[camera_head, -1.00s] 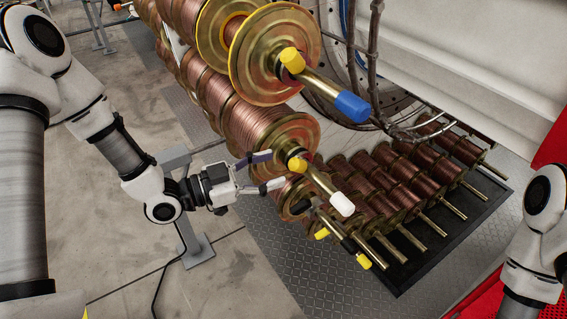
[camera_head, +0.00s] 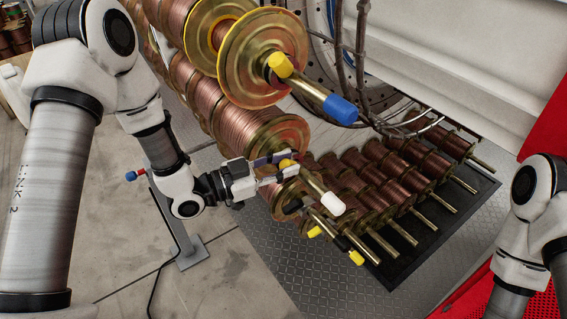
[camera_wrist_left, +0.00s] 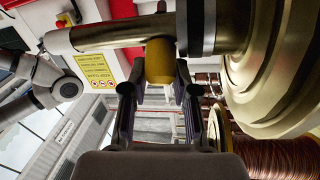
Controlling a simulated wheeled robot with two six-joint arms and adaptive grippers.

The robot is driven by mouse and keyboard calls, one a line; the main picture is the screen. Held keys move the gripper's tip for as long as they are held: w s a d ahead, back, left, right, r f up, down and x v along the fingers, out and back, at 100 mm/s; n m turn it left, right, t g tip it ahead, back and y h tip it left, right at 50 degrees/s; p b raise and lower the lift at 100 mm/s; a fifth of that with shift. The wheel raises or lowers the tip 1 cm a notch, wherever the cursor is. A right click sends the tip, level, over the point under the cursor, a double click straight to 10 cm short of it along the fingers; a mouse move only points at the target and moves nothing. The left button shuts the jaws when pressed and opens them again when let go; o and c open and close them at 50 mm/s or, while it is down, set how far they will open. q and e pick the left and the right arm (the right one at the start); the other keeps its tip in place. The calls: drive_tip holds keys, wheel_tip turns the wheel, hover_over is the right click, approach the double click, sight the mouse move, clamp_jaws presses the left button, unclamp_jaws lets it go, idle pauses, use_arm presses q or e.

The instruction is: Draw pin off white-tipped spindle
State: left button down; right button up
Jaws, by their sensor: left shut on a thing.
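The white-tipped spindle (camera_head: 314,185) sticks out from a copper spool (camera_head: 280,138) toward the lower right, ending in a white tip (camera_head: 332,204). A yellow pin (camera_head: 287,163) sits at the spindle, just outside the spool's flange. My left gripper (camera_head: 284,166) is shut on the pin, coming from the left. In the left wrist view the pin's yellow head (camera_wrist_left: 160,61) is between the fingertips, against the spindle (camera_wrist_left: 112,34). My right gripper is not in view.
Above is a blue-tipped spindle (camera_head: 318,94) with its own yellow pin (camera_head: 280,65). Below are yellow-tipped spindles (camera_head: 355,257). Cables (camera_head: 362,45) hang behind.

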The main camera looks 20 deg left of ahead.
use_arm(q)
drive_tip(key=shift+s+a+r+p, duration=0.15)
drive_tip(key=shift+s+r+p, duration=0.05)
drive_tip(key=shift+r+p, duration=0.55)
drive_tip(key=s+a+r+g+y+p, duration=0.1)
drive_tip(key=s+a+r+p, duration=0.1)
drive_tip(key=p, duration=0.6)
wheel_tip(320, 180, up, 3)
drive_tip(key=shift+s+a+f, duration=0.2)
drive_tip(key=shift+s+a, duration=0.1)
drive_tip(key=shift+s, duration=0.4)
drive_tip(key=s+d+f+p+v, duration=0.1)
drive_tip(key=p+v, duration=0.2)
drive_tip(key=v, duration=0.8)
drive_tip(key=shift+s+f+p, duration=0.2)
drive_tip(key=shift+s+p, duration=0.2)
drive_tip(key=shift+s, duration=0.3)
